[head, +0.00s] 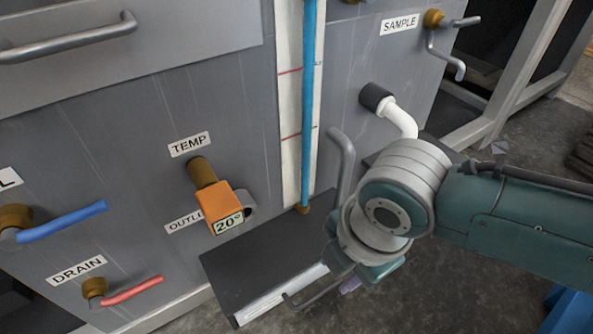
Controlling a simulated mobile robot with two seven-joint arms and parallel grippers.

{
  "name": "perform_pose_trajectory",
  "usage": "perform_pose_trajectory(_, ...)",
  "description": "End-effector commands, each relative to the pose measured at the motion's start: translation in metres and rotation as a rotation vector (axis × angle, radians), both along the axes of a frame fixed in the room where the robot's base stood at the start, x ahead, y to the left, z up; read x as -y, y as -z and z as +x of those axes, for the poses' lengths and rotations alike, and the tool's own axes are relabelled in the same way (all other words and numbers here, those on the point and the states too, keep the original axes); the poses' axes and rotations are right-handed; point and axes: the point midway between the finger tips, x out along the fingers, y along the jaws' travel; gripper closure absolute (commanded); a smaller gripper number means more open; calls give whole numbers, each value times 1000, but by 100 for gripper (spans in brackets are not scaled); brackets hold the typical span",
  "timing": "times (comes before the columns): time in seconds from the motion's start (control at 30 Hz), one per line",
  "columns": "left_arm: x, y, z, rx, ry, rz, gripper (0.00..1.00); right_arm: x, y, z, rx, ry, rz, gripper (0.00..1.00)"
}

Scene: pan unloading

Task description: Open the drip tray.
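The drip tray (258,262) appears to be the dark flat-topped piece low at the base of the grey tank. It juts out onto the floor, with a pale label strip on its front edge and a thin bar handle (312,296) in front. My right gripper (350,284) points down at the right end of that handle. My own wrist hides most of its fingers, so I cannot tell whether they are open or touch the handle. My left gripper is not in view.
An orange temperature gauge (222,206) sticks out above the tray. A red drain lever (132,290) and a blue lever (62,220) are at left. A white elbow pipe (400,118) and a grey bent bar (343,165) are near my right wrist.

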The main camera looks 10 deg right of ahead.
Motion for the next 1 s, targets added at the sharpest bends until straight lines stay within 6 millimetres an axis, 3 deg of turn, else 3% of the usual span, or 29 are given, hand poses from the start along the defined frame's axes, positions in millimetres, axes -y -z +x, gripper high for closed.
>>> perform_pose_trajectory(0.5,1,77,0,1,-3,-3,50,-5,82,14,0,-1,0,58)
perform_pose_trajectory(0.7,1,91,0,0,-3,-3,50,-6,96,18,1,0,0,58)
perform_pose_trajectory(1.0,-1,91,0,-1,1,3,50,-7,96,19,1,-1,0,58)
